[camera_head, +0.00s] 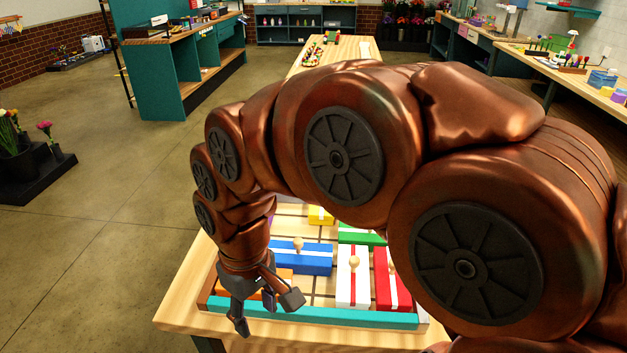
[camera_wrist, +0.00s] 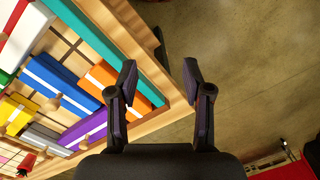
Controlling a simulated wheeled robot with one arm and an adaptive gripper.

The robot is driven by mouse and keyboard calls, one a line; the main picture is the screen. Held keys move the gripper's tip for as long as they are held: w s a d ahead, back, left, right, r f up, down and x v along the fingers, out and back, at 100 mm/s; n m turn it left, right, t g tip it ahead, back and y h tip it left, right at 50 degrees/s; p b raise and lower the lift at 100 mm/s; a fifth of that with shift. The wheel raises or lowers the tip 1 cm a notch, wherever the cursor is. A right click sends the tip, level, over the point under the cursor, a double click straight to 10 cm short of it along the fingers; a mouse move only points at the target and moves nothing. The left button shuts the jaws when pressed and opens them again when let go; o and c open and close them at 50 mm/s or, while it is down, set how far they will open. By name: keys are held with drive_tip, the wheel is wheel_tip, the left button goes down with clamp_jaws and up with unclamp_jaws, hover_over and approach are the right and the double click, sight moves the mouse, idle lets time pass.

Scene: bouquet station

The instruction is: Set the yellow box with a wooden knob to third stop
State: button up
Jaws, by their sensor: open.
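The yellow box (camera_head: 321,215) shows in the head view as a small patch at the far side of the slotted board, largely hidden behind my arm. In the wrist view a yellow box (camera_wrist: 13,115) with a white stripe lies at the left, below the blue box; a light wooden knob (camera_wrist: 32,105) shows near its right end. Its stop position cannot be told. My gripper (camera_head: 265,311) hangs over the board's near left corner, fingers apart and empty. In the wrist view the open fingers (camera_wrist: 160,67) point toward the table corner and floor, away from the yellow box.
Blue (camera_head: 302,256), white (camera_head: 352,280), red (camera_head: 392,284), green (camera_head: 358,235) and orange (camera_head: 280,287) boxes crowd the board. Purple (camera_wrist: 88,131) and grey (camera_wrist: 41,138) ones show beside yellow in the wrist view. A teal rail (camera_head: 330,317) edges the board. Floor is open left of the table.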

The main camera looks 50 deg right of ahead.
drive_tip(key=w+d+r+t+y, duration=0.1)
drive_tip(key=w+d+r+t, duration=0.2)
drive_tip(key=w+d, duration=1.35)
drive_tip(key=w+d+f+m+t+h, duration=0.1)
drive_tip(key=d+f, duration=0.1)
drive_tip(key=d, duration=1)
drive_tip(key=w+d+f+m+t+h, duration=0.1)
drive_tip(key=w+d+f, duration=0.1)
drive_tip(key=d, duration=1)
drive_tip(key=shift+p+x, duration=1.6)
drive_tip(key=shift+x, duration=1.85)
drive_tip(key=shift+a, duration=0.15)
clamp_jaws()
